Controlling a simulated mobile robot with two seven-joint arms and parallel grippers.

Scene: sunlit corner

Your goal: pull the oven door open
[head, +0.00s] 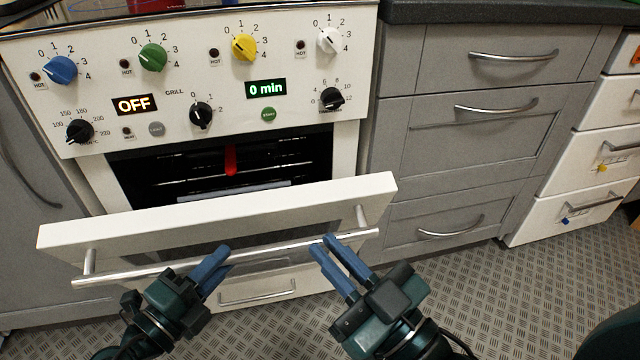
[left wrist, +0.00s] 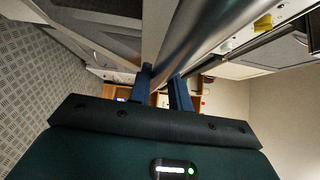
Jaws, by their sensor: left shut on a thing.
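The white oven door (head: 130,221) is tilted partly open, with its top edge swung out from the oven front. The dark oven cavity (head: 270,160) shows above it. A silver bar handle (head: 140,274) runs across the door front and also shows large in the left wrist view (left wrist: 205,38). My left gripper (head: 217,257) is shut on the handle, left of its middle; its blue fingers also show in the left wrist view (left wrist: 161,80). My right gripper (head: 321,243) has its fingers apart, with the tips near the right part of the handle; whether they touch it is unclear.
The oven panel has coloured knobs, including a green knob (head: 152,57), and a display reading OFF (head: 135,104). A lower drawer handle (head: 257,296) sits beneath the door. Grey drawers (head: 480,125) stand to the right. The patterned floor (head: 510,300) is clear at the front right.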

